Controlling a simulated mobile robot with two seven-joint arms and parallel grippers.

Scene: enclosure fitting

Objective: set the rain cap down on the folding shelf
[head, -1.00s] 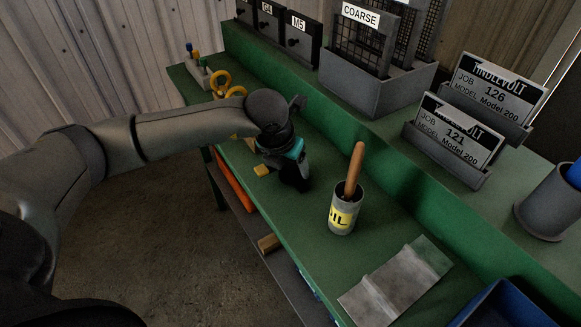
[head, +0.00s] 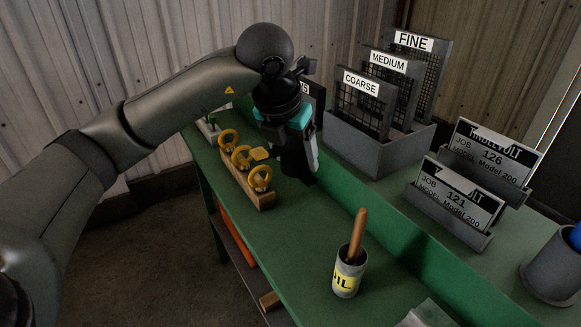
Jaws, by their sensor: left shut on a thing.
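My left gripper (head: 298,172) points down over the green workbench (head: 300,235), between the ring rack and the sieve holder. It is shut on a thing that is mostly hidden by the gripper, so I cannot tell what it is. A small flat yellow piece (head: 260,153) shows at its left side; I cannot tell whether it belongs to the held thing. I cannot make out a rain cap or a folding shelf in this view. My right gripper is not in view.
Yellow rings (head: 260,178) stand on a wooden block (head: 240,187). An oil can (head: 348,277) holds a wooden-handled tool. Labelled sieves (head: 366,105) stand in a grey holder (head: 365,147). Job cards (head: 458,197) and a grey cup (head: 552,265) are at right. Clear bench lies before the can.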

